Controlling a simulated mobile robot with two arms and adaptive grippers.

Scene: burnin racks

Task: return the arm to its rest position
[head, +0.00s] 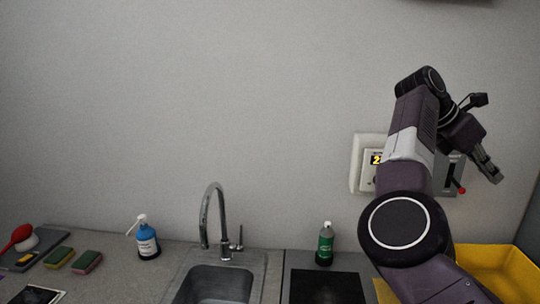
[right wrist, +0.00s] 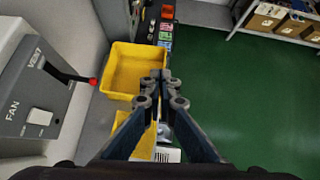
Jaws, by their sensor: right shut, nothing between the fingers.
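My right arm rises from the lower right in the head view, bent upward in front of the wall. My right gripper (head: 490,172) is at its end, pointing down and to the right beside a grey switch box. In the right wrist view the gripper (right wrist: 160,75) has its fingers together, with nothing between them. The switch box (right wrist: 40,95) there is labelled FAN and VENT and has a lever with a red knob (right wrist: 93,81). The gripper is apart from the lever. My left gripper is not in view.
Yellow bins (head: 500,268) stand below my right arm. A white wall panel (head: 356,165) with a lit display is partly hidden by the arm. A sink (head: 215,285) with a faucet, a green bottle (head: 325,245) and a blue bottle (head: 147,243) are on the counter. Green floor (right wrist: 235,100) is open.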

